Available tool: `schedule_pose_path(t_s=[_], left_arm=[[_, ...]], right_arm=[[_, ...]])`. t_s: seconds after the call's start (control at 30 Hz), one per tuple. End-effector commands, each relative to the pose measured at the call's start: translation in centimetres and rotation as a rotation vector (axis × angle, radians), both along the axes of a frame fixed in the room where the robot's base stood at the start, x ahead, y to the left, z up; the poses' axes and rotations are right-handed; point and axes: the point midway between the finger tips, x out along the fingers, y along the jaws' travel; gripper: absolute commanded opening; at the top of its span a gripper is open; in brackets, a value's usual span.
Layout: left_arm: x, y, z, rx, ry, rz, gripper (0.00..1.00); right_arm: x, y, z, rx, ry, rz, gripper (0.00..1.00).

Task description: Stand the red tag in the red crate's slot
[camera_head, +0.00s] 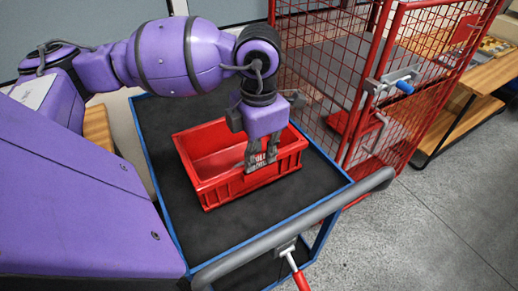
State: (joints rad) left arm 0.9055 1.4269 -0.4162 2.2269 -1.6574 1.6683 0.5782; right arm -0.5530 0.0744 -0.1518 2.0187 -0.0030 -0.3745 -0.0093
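The red crate (222,190) stands open-topped on the black top of a blue-edged cart. My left gripper (261,168) points down over the crate's near wall, toward its right end. Its two grey fingers are a little apart. A small red patch with pale marks shows between and below the fingertips. I cannot tell whether this is the red tag in the fingers or lettering on the crate wall. The slot is not clearly seen, as the fingers cover that part of the wall. My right gripper is not in view.
The cart top (225,222) is bare around the crate. A grey handle bar (300,228) runs along its near side. A red mesh cage (420,105) with a latch stands close behind on the right. Wooden shelves (450,125) are farther right.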

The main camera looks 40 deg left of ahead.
Motion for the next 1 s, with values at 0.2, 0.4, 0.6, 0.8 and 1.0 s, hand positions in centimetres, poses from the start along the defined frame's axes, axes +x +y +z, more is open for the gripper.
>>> schedule_pose_path(t_s=[0.2, 0.4, 0.6, 0.8, 1.0], left_arm=[[0.01, -0.01, -0.26, 0.000, 0.000, 0.000, 0.00], [0.01, 0.00, -0.22, 0.000, -0.001, 0.000, 0.00], [0.01, 0.00, -0.22, 0.000, 0.000, 0.000, 0.27], [0.00, 0.00, -0.23, 0.000, 0.000, 0.000, 0.27], [0.00, 0.00, -0.24, 0.000, 0.000, 0.000, 0.27]], right_arm=[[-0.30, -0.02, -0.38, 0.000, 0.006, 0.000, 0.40], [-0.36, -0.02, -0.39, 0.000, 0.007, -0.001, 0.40], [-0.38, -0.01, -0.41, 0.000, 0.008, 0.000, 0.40], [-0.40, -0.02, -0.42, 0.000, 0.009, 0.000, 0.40], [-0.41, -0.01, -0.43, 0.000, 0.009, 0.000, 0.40]])
